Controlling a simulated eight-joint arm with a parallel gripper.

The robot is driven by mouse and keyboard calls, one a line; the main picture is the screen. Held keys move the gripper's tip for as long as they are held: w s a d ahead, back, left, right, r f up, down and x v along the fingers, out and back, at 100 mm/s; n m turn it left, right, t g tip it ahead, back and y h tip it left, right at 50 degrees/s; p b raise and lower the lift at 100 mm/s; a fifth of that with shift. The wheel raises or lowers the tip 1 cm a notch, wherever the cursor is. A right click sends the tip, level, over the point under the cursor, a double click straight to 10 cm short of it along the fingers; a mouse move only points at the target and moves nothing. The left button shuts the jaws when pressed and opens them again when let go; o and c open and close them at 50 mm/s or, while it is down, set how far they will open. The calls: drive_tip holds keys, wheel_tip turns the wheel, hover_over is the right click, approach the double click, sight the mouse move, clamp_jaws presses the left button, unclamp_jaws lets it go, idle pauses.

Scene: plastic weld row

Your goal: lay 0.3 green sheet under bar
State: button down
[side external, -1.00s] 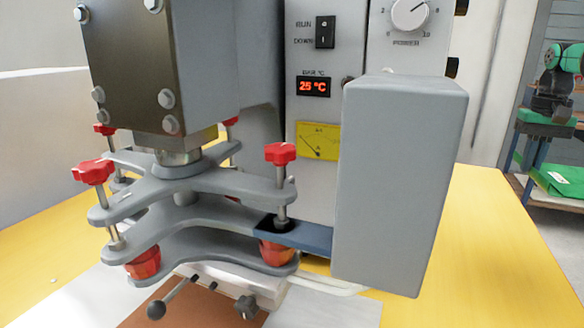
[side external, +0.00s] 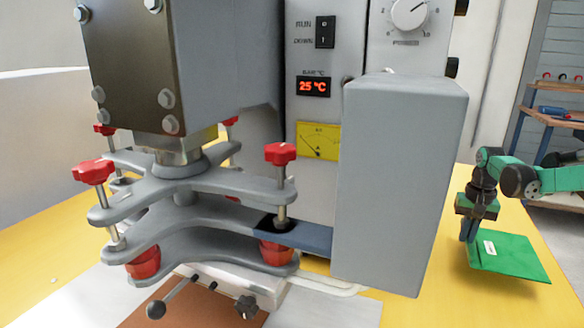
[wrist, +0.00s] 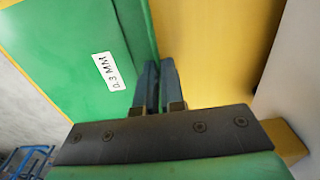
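The green sheet (side external: 512,256) carries a white label, and the wrist view reads "0.3 MM" on the sheet (wrist: 60,45). My gripper (side external: 468,230) is shut on the sheet's left edge, at the right of the welding machine. The two fingers (wrist: 157,85) sit close together at that edge in the wrist view. The sheet looks nearly flat above the yellow table's right side; its exact height cannot be told. The grey press plates (side external: 180,230) with red knobs stand at the left. A pale metal block (side external: 235,288), possibly part of the bar, shows below them.
A large grey box (side external: 395,185) stands between the press and my gripper. The machine panel shows a 25 °C display (side external: 313,86). The yellow table (side external: 500,200) is clear around the right side. A shelf (side external: 560,115) with tools stands behind.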

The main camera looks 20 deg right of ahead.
sight(458, 262)
drive_tip(key=shift+f, duration=2.2)
drive_tip(key=c, duration=1)
unclamp_jaws()
drive_tip(key=shift+f, duration=0.15)
